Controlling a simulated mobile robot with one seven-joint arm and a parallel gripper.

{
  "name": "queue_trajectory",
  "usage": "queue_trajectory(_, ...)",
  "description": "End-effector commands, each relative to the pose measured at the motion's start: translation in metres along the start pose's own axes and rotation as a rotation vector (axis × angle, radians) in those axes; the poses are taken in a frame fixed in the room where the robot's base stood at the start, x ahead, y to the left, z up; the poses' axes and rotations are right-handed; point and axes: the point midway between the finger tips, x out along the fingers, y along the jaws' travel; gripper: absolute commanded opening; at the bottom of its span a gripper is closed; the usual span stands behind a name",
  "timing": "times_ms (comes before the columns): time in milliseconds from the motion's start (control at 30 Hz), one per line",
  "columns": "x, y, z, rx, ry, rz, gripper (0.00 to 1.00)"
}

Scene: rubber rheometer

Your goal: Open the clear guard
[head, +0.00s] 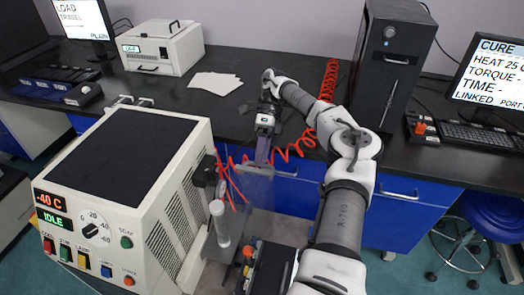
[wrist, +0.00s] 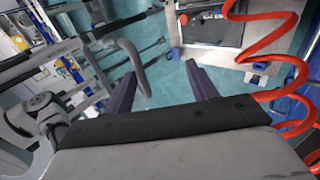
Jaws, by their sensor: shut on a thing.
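The clear guard (head: 257,188) is a see-through panel at the right side of the cream machine in the head view, and the blue drawers show through it. My gripper (head: 262,152) points down at the guard's upper edge, shut on the guard; the exact contact is hard to see. In the wrist view my gripper's two purple-grey fingers (wrist: 162,78) show, with a gap between them. A grey bent bar (wrist: 133,66) shows by the left finger. The guard's clear sheet is hard to make out in that view.
The cream machine (head: 125,165) stands at front left with a control panel reading -40 C and IDLE. Red coiled hoses (head: 305,145) hang close to my gripper. A black tower (head: 388,65) stands on the black bench (head: 240,65). A blue stool (head: 490,225) is at right.

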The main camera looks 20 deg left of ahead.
Motion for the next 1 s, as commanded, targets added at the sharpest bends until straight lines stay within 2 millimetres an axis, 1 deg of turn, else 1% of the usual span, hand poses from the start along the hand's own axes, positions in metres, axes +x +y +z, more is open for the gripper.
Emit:
queue_trajectory(33,0.006,-0.007,-0.002,0.010,0.003,-0.005,0.38)
queue_trajectory(100,0.006,-0.007,-0.002,0.010,0.003,-0.005,0.36)
queue_trajectory(300,0.006,-0.006,-0.002,0.011,0.002,-0.005,0.37)
queue_trajectory(667,0.005,-0.006,-0.003,0.012,0.002,-0.005,0.35)
queue_trajectory(733,0.002,-0.004,-0.003,0.012,0.002,-0.006,0.33)
queue_trajectory(867,-0.010,0.006,-0.003,0.012,0.003,-0.010,0.33)
queue_trajectory(1000,-0.032,0.028,-0.002,0.011,0.003,-0.011,0.33)
